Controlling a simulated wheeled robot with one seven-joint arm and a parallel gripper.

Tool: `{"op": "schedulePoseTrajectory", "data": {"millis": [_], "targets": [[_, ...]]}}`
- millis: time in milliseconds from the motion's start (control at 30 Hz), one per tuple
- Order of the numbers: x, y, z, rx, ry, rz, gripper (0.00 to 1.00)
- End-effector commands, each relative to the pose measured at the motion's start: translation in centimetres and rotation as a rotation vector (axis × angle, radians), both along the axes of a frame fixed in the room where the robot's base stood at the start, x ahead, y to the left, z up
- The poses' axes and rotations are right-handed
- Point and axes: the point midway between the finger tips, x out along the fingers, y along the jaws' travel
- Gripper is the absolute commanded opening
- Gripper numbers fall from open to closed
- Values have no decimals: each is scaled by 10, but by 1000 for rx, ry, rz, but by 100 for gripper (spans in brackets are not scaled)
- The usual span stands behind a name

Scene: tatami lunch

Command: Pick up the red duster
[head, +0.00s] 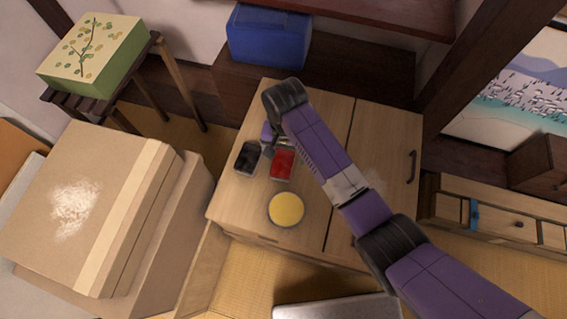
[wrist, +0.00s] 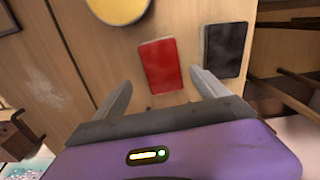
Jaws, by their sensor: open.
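The red duster (head: 282,165) lies flat on the light wooden cabinet top (head: 240,205), between a black duster and my arm in the head view. In the wrist view the red duster (wrist: 160,65) lies beyond my gripper, roughly in line with the gap between its fingers. My gripper (wrist: 160,92) is open and empty, with its two grey fingers spread apart. In the head view my gripper (head: 272,142) is above the cabinet top at the duster's far end, partly hidden by my arm. I cannot tell its exact height.
The black duster (head: 247,158) lies just left of the red one, and a round yellow-topped thing (head: 286,209) stands in front. A blue box (head: 269,36) is behind. Cardboard boxes (head: 115,210) stand at the left. The cabinet's right part is clear under my arm.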

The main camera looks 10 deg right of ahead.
Motion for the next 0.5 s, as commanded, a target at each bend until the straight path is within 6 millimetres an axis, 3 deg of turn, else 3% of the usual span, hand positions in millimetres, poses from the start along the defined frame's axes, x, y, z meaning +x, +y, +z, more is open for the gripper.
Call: {"op": "schedulePoseTrajectory", "data": {"millis": [300, 500], "targets": [[-3, 5, -42, 0, 0, 1, 84], [-3, 5, -52, 1, -3, 2, 84]]}}
